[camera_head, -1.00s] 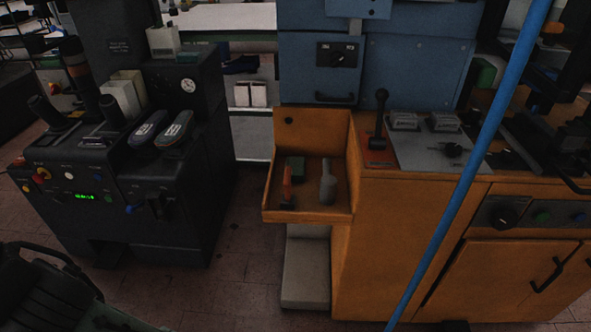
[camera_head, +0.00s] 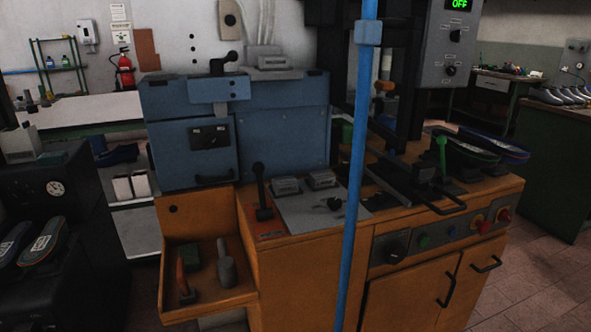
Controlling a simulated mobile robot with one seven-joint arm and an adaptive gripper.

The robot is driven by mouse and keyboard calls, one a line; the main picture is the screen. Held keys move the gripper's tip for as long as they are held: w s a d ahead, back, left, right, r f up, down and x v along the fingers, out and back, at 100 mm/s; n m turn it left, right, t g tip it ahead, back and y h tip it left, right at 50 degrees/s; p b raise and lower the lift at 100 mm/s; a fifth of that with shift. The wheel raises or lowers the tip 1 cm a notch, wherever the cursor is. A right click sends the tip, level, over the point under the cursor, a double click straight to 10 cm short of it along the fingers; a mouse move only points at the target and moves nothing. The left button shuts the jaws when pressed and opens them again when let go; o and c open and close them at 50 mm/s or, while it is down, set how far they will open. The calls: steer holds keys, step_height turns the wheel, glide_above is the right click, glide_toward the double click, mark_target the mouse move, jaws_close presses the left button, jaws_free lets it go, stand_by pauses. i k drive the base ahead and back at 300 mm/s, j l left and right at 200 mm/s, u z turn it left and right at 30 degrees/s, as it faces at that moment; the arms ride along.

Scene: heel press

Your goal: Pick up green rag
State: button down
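I cannot clearly make out a green rag. A small dark green item (camera_head: 193,254) lies in the orange side tray (camera_head: 238,293), behind a red-handled tool (camera_head: 183,279). A green boxy thing (camera_head: 345,134) shows behind the blue pole, on the orange machine, partly hidden. Both are too small and dark to identify as cloth. My gripper is not in view.
The orange machine (camera_head: 413,297) with a blue housing (camera_head: 285,132) fills the middle. A blue pole (camera_head: 355,200) stands upright in front of it. A grey tool (camera_head: 226,264) lies in the tray. A black machine (camera_head: 75,260) stands at left. Open floor shows at lower right.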

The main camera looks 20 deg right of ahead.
mark_target(191, 254)
steer(key=i+j, duration=0.35)
steer(key=j, duration=0.25)
steer(key=i+j+z, duration=0.1)
steer(key=j, duration=0.25)
steer(key=i+j+z, duration=0.1)
steer(key=i+j, duration=0.15)
steer(key=i+j+z, duration=0.1)
steer(key=j, duration=0.35)
steer(key=i+l+z, duration=0.1)
steer(key=z, duration=0.4)
steer(key=i+z, duration=0.25)
steer(key=z, duration=0.2)
steer(key=i, duration=0.2)
